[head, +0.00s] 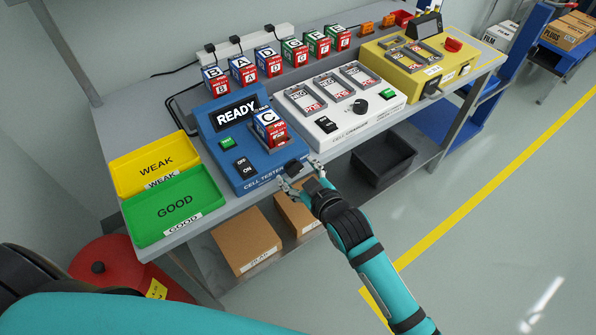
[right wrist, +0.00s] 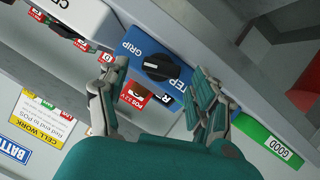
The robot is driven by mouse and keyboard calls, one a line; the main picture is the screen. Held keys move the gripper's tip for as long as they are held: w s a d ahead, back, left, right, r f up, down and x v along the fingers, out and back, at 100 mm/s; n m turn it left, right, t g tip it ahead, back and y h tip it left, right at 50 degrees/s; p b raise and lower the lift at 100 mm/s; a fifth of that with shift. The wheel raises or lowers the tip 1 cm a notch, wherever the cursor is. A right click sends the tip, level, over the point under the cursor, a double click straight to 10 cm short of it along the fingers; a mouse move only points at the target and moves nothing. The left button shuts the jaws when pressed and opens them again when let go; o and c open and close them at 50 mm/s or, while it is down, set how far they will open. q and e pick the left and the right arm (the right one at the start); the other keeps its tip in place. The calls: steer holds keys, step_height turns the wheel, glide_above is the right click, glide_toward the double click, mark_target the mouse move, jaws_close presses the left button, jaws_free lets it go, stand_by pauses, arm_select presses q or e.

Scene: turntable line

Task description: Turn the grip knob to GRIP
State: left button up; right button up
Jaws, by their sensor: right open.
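The grip knob is a black round knob with a raised bar on the front of the blue cell tester (head: 222,150). In the right wrist view the knob (right wrist: 160,67) lies between the fingertips, with GRIP printed to its left and a partly hidden word to its right. Its bar runs roughly left to right; which label it points to is too small to tell. My right gripper (head: 301,172) is open at the tester's front right corner; it also shows in the right wrist view (right wrist: 153,82), the fingers either side of the knob and apart from it. My left gripper is out of view.
A cell marked C (head: 268,128) stands in the tester, whose screen reads READY. A green GOOD tray (head: 215,228) and yellow WEAK tray (head: 118,172) lie left. A white charger (head: 345,137) is right of the tester. Cardboard boxes (head: 247,243) sit below.

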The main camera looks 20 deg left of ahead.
steer(key=shift+w+a+f, duration=0.15)
steer(key=shift+w+a, duration=0.15)
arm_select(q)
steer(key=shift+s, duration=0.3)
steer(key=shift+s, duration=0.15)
arm_select(e)
steer(key=c, duration=1.2)
steer(key=shift+o, duration=0.2)
steer(key=shift+w+d+r+m+g+p, duration=0.1)
steer(key=shift+r+m+g+p, duration=0.2)
steer(key=shift+p, duration=0.5)
steer(key=shift+f+m+y+p, duration=0.1)
steer(key=shift+m+y+p, duration=0.2)
steer(key=shift+p, duration=0.05)
steer(key=shift+w+f+m+g, duration=0.1)
steer(key=shift+f+m+g, duration=0.05)
steer(key=shift+m+g, duration=0.55)
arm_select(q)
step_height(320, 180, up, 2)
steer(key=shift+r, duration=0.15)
arm_select(e)
steer(key=shift+y, duration=0.3)
